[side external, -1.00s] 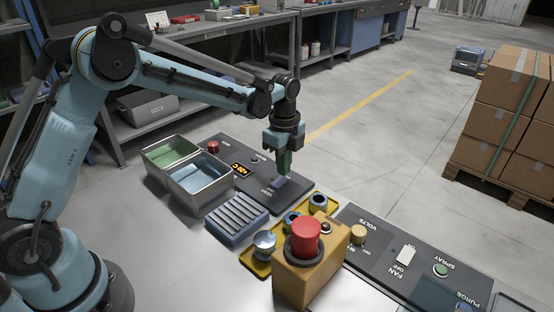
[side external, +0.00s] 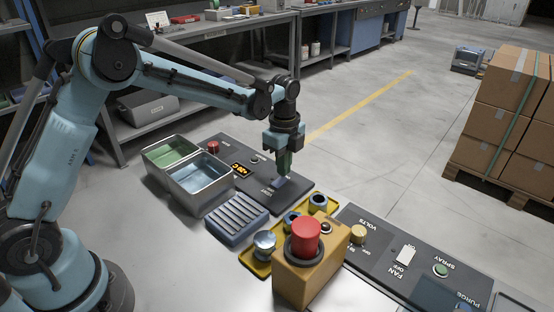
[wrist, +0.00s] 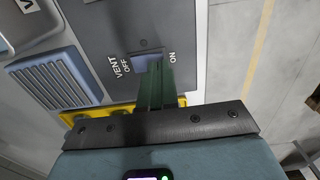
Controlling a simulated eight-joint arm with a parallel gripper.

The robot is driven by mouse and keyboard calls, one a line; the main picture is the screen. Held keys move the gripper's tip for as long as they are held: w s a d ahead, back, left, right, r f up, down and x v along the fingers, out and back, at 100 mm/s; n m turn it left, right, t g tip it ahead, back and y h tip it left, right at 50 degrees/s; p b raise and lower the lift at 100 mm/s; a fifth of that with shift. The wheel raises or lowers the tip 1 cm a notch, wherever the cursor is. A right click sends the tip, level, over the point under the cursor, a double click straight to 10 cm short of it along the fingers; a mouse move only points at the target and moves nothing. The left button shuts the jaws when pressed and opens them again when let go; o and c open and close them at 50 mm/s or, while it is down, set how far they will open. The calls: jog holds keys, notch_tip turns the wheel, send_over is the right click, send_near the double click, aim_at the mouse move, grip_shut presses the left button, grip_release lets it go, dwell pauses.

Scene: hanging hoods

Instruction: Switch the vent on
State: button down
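The vent switch (wrist: 146,63) is a blue rocker on a dark grey panel, between the labels OFF and ON, with VENT beside OFF. In the side view the switch (side external: 279,183) sits near the right end of the far panel. My gripper (side external: 285,172) points down over it, its green fingers together. The rocker's tilt is partly hidden by the fingers.
A ribbed blue block (side external: 236,218), metal bins (side external: 200,187) and a yellow tray (side external: 257,266) stand close by. A yellow box with a red button (side external: 306,236) rises in front. Another panel (side external: 400,262) with FAN, SPRAY and PURGE controls lies to the right.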

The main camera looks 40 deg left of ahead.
jog(key=shift+f, duration=0.75)
dwell(0.3)
jog(key=shift+r, duration=3.55)
jog(key=s+a+r+n+t, duration=0.1)
jog(key=s+r+n+t, duration=0.2)
jog(key=s+r+n, duration=0.45)
jog(key=s+f+n+t, duration=0.1)
jog(key=s+n+t, duration=0.1)
jog(key=s+n, duration=0.3)
jog(key=s+a+f+n+t, duration=0.1)
jog(key=s+n+t, duration=0.1)
jog(key=s+n, duration=0.3)
jog(key=shift+s+a+f, duration=0.25)
jog(key=shift+s, duration=0.7)
